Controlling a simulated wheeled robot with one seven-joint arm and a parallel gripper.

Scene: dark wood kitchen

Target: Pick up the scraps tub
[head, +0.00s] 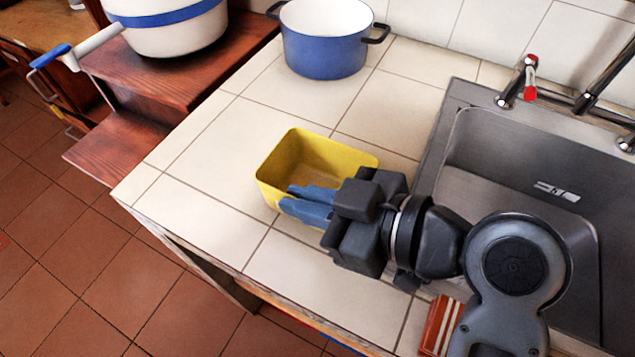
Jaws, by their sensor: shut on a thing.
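The scraps tub is taken to be the yellow open tub (283,156), a rectangular container on the tiled counter in the middle of the head view. Its inside looks empty where it shows. My gripper (300,200) comes from the right, with its blue fingers at the tub's near side. The fingers are shut on the tub's near wall. The tub's near right part is hidden behind my fingers and gripper body. I cannot tell whether the tub touches the counter or is slightly off it.
A blue pot (325,55) stands behind the tub. A steel sink (520,190) with a tap (517,85) lies to the right. A white pot with a blue band (172,25) is at upper left. A striped red-brown item (438,325) lies near the front edge. Counter left of the tub is clear.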

